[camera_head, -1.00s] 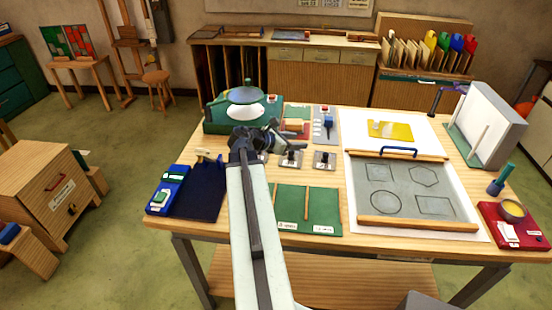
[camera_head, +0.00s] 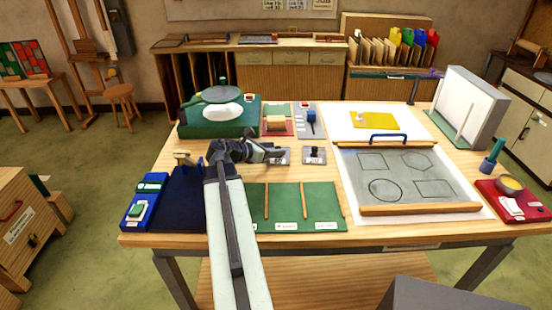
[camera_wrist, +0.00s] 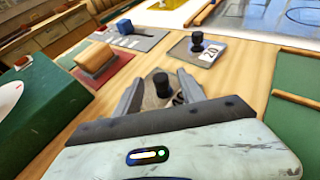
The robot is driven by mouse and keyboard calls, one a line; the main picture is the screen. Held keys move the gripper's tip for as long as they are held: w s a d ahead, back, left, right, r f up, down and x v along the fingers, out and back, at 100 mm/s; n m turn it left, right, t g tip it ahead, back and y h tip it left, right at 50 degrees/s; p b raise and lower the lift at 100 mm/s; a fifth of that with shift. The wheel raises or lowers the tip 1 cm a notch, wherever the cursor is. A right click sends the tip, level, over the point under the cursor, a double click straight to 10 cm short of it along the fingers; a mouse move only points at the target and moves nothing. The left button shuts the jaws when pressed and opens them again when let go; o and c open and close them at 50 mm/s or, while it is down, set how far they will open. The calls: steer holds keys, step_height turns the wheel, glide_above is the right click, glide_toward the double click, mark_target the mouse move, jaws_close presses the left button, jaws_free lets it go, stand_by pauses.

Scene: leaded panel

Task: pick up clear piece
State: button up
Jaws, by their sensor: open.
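Two small flat grey squares with black knobs lie on the table. One (camera_wrist: 151,101) is between and just ahead of my jaws in the wrist view, its knob between the fingertips and its label partly hidden. The other (camera_wrist: 197,52) lies beyond to the right; it also shows in the head view (camera_head: 314,156). I cannot read which is the clear piece. My gripper (camera_wrist: 160,88) is open, pointing at the nearer square; in the head view my gripper (camera_head: 274,153) covers part of it.
A green machine (camera_head: 190,125) with a white disc stands at the left. A red tray with a wooden block (camera_head: 276,123) and a grey plate with a blue knob (camera_head: 311,117) lie behind. A green board with wooden strips (camera_head: 285,204) lies in front. The patterned panel (camera_head: 415,165) is right.

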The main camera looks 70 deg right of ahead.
mark_target(284, 147)
steer(key=b+x, duration=0.1)
steer(key=x, duration=0.4)
steer(key=shift+s+d+b, duration=0.2)
steer(key=shift+d+b, duration=0.1)
steer(key=shift+b, duration=0.05)
jaws_close()
